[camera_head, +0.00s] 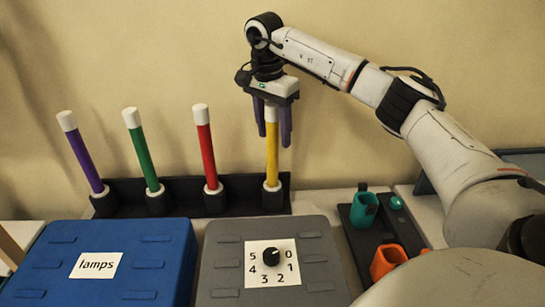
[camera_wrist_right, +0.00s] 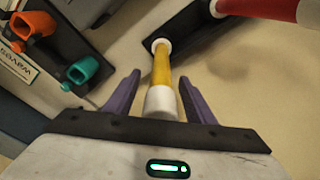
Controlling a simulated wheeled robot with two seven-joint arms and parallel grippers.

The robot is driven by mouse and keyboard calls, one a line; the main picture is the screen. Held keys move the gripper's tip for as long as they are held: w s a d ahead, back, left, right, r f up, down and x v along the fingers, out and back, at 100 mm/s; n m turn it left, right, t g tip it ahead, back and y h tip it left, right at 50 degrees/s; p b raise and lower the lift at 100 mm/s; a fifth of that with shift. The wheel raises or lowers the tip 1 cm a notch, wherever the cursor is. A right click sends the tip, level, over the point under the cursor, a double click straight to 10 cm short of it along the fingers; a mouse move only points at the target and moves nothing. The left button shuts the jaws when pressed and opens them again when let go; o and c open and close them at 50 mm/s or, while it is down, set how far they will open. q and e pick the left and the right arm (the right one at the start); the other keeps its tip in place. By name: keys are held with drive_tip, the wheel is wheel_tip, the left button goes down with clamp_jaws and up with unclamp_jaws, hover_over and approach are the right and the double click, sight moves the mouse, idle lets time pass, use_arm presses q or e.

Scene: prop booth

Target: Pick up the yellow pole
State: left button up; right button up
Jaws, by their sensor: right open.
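The yellow pole (camera_head: 272,150) stands upright in the rightmost socket of a black rack (camera_head: 240,209), with a white band at its base. In the right wrist view the yellow pole (camera_wrist_right: 162,72) has a white cap at its near end. My right gripper (camera_head: 272,136) is above the rack with its purple fingers pointing down, one on each side of the pole's upper part. In the wrist view my right gripper (camera_wrist_right: 156,92) is open, with gaps between the fingers and the pole. The pole's top is hidden by the gripper body in the head view. My left gripper is not in view.
Purple (camera_head: 83,158), green (camera_head: 143,154) and red (camera_head: 207,150) poles stand in the rack to the left. A blue case (camera_head: 150,290) labelled "lamps" and a grey case (camera_head: 226,240) with a dial are in front. Teal (camera_head: 364,210) and orange (camera_head: 386,262) holders sit right.

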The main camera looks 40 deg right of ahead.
drive_tip(key=shift+f, duration=0.3)
clamp_jaws()
drive_tip(key=shift+r, duration=0.1)
wheel_tip(320, 180, up, 18)
idle(0.8)
